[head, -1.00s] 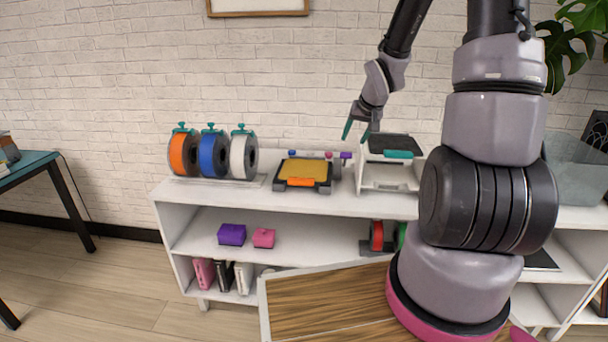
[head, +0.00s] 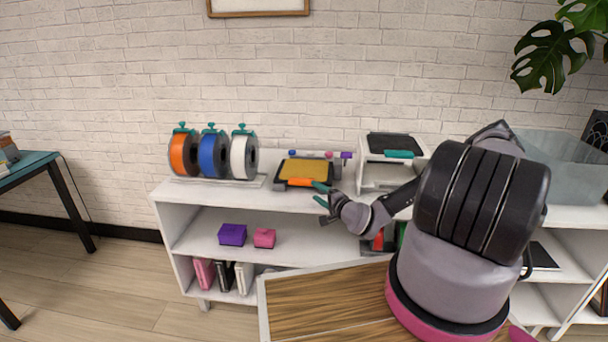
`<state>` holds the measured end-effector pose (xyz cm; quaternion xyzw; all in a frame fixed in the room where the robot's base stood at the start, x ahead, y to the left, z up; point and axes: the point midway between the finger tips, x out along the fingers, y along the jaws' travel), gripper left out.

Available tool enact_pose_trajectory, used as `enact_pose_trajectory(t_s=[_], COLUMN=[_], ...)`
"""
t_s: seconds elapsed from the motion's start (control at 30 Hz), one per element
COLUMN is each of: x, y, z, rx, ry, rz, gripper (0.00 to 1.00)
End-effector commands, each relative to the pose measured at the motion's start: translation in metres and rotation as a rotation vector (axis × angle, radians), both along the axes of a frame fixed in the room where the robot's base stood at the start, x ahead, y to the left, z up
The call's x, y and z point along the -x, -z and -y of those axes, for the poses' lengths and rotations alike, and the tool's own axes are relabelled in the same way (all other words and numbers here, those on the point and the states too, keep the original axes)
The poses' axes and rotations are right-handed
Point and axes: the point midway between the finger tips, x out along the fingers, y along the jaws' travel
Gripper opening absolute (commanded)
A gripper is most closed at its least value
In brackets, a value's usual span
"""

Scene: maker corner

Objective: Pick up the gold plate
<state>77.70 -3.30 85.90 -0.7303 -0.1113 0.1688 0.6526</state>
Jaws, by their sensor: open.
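The gold plate (head: 303,169) lies flat on a small black machine bed on the white shelf's top, with an orange tab (head: 300,182) at its front edge. My gripper (head: 319,193) has teal fingertips and is open and empty. It is at the front right corner of the machine, just right of the orange tab, close to the shelf's front edge. I cannot tell whether a fingertip touches the plate or the tab.
Orange, blue and white spools (head: 213,154) stand left of the machine. A white box-shaped device (head: 386,165) with a teal handle stands to the right. A clear bin (head: 562,165) is further right. Purple (head: 232,234) and pink (head: 264,238) blocks lie on the shelf below.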

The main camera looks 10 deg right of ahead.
Motion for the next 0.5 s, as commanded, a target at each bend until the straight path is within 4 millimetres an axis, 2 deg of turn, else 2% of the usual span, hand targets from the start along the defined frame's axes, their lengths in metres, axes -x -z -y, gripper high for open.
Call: enact_pose_trajectory(t_s=[0.23,0.5], x=[-0.003,-0.041], y=[-0.003,-0.003], z=[0.003,-0.008], rx=[-0.117,-0.120], ry=[0.105,0.109], rz=[0.063,0.068], gripper=[0.60,0.60])
